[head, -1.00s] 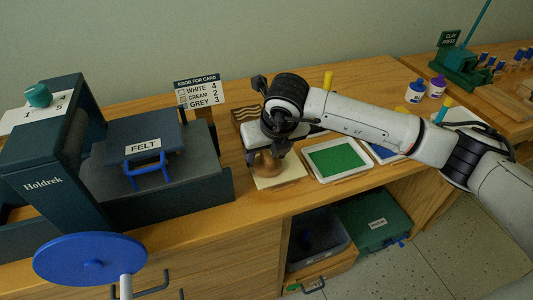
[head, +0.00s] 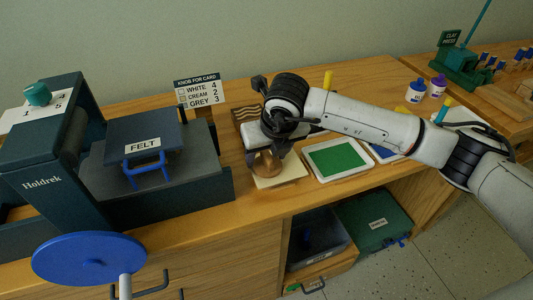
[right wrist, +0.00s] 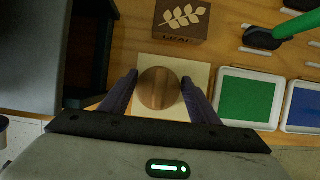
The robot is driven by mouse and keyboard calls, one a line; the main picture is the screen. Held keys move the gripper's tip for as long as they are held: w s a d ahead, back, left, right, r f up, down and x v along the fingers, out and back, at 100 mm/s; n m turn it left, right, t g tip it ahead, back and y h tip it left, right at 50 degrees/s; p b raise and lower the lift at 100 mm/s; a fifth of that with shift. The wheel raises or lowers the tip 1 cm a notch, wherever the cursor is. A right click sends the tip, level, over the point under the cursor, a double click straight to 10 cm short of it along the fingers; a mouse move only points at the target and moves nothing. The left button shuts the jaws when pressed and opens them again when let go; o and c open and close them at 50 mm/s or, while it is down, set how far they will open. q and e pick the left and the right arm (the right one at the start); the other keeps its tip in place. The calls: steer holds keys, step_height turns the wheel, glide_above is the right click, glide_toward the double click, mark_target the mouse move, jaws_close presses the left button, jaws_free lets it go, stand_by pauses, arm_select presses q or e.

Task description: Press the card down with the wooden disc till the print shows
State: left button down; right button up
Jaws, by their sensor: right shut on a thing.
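The wooden disc (right wrist: 159,88) is a round, striped brown piece on a cream card (right wrist: 202,74). In the head view the disc (head: 266,164) shows under my right gripper (head: 268,158). The right gripper's fingers (right wrist: 159,92) are shut on the disc from both sides, over the middle of the card (head: 287,176). The card lies flat on the wooden counter. The disc hides the card's middle, and I see no print on its visible part. My left gripper is not in view.
A leaf printing block (right wrist: 181,20) lies just behind the card. A green ink tray (head: 340,158) is to the right, with a blue one (right wrist: 303,120) beyond it. The dark press (head: 160,165) with a felt label stands left. The counter's front edge is close.

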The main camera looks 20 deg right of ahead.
steer(key=shift+r+p, duration=1.4)
steer(key=shift+r, duration=2.1)
